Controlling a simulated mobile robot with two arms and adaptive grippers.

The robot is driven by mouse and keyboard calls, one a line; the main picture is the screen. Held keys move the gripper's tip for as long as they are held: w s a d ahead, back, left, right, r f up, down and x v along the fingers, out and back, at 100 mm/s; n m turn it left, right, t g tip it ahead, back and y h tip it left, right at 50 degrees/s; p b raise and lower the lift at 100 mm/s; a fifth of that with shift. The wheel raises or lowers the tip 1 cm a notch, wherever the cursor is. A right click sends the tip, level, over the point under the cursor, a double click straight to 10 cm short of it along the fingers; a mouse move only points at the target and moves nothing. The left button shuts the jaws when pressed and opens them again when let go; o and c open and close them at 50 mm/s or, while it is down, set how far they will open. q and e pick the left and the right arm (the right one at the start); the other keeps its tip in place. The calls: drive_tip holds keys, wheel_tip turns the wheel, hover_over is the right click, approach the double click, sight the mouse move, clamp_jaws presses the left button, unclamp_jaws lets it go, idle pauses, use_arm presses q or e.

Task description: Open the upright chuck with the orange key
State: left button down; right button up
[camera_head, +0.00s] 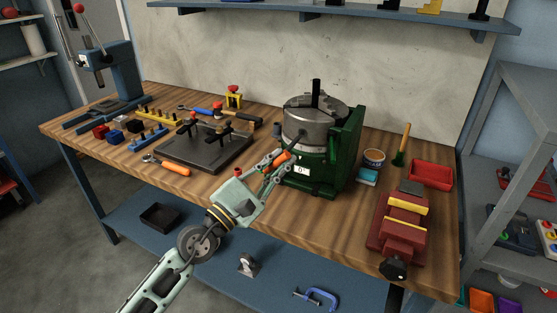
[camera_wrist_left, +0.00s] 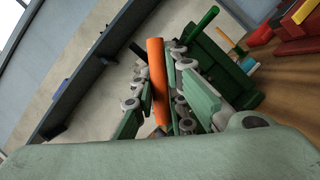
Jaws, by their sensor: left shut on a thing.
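The upright chuck (camera_head: 308,127) is a grey steel cylinder with jaws on top, set in a green stand (camera_head: 346,150) on the wooden bench. A black bar (camera_head: 316,93) stands up from its top. My left gripper (camera_head: 278,162) is at the front left of the chuck, shut on the orange key (camera_head: 280,158). The key's dark shaft points up toward the chuck's side; I cannot tell whether its tip sits in the socket. In the left wrist view the orange handle (camera_wrist_left: 157,82) lies between the fingers, and the chuck is mostly hidden. My right gripper does not show.
Left of the chuck lie a dark fixture plate (camera_head: 205,150) and an orange-handled wrench (camera_head: 170,167). To the right are a tin (camera_head: 374,158), a green brush (camera_head: 402,150), a red tray (camera_head: 431,174) and a red vise (camera_head: 397,232). The bench front between them is partly free.

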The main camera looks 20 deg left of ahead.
use_arm(q)
drive_tip(key=shift+s+a, duration=0.1)
drive_tip(key=shift+s, duration=2.45)
